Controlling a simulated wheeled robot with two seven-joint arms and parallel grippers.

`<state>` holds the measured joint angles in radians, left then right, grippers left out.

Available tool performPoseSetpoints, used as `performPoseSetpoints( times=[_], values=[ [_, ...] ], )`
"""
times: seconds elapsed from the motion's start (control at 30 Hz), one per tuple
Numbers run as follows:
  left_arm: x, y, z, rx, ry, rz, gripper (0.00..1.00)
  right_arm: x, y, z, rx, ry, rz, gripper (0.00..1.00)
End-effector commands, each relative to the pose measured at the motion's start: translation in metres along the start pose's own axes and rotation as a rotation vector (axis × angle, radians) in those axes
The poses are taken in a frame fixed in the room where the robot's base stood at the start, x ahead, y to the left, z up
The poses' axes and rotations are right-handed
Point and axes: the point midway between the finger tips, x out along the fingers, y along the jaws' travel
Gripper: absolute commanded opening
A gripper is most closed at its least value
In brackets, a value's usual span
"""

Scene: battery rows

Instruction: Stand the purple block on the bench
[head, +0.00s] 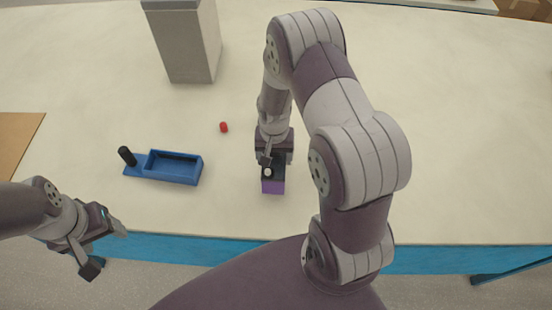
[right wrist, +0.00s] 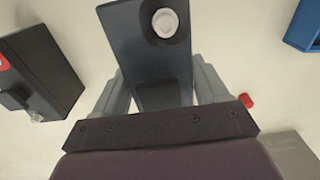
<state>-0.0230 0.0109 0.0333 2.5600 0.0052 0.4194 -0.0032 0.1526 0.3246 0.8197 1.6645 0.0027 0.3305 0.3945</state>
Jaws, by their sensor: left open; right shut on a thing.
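The purple block (head: 272,187) is at my right gripper (head: 268,163), near the bench's front edge. Its purple face shows below a dark face with a round white knob. In the right wrist view, the dark face of the held block (right wrist: 150,70) and its white knob stand between the two grey fingers of my right gripper (right wrist: 160,85), which is shut on it. I cannot tell whether the block touches the bench (head: 230,205). My left gripper (head: 105,248) is open and empty, low at the left, off the bench's front edge.
A blue tray (head: 173,168) with a black upright peg (head: 127,156) lies left of the block. A small red piece (head: 224,127) and a tall grey box (head: 190,50) are farther back. A dark box (right wrist: 45,70) shows beside the block in the right wrist view.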

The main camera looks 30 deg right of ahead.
Motion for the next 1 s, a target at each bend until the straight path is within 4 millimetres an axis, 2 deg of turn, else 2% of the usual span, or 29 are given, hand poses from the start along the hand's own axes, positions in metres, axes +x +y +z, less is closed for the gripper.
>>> performPoseSetpoints(
  times=[0.1,0.23,0.63,0.67,0.7,0.73,1.0],
  values=[
    [-0.006,0.0,-0.001,0.0,0.0,0.0,0.65,0.018,0.001,0.001,0.0,-0.005,0.002,0.0],
    [-0.008,0.0,-0.001,0.0,0.0,0.0,0.65,0.032,0.0,0.0,0.0,-0.001,0.0,0.0],
    [-0.004,0.0,-0.001,0.0,0.0,0.0,0.65,0.038,0.0,0.0,0.0,0.001,0.0,0.0],
    [-0.004,0.0,-0.001,0.0,0.0,0.0,0.65,0.039,0.0,0.001,0.0,-0.002,0.001,0.8],
    [-0.005,0.0,-0.001,0.0,0.0,0.0,0.65,0.038,0.0,0.001,0.0,-0.002,0.001,0.93],
    [-0.005,0.0,-0.001,0.0,0.0,0.0,0.65,0.038,0.0,0.001,0.0,-0.002,0.001,0.99],
    [-0.006,0.0,-0.001,0.0,0.0,0.0,0.65,0.037,0.0,0.001,0.0,-0.002,0.001,0.99]
  ],
)
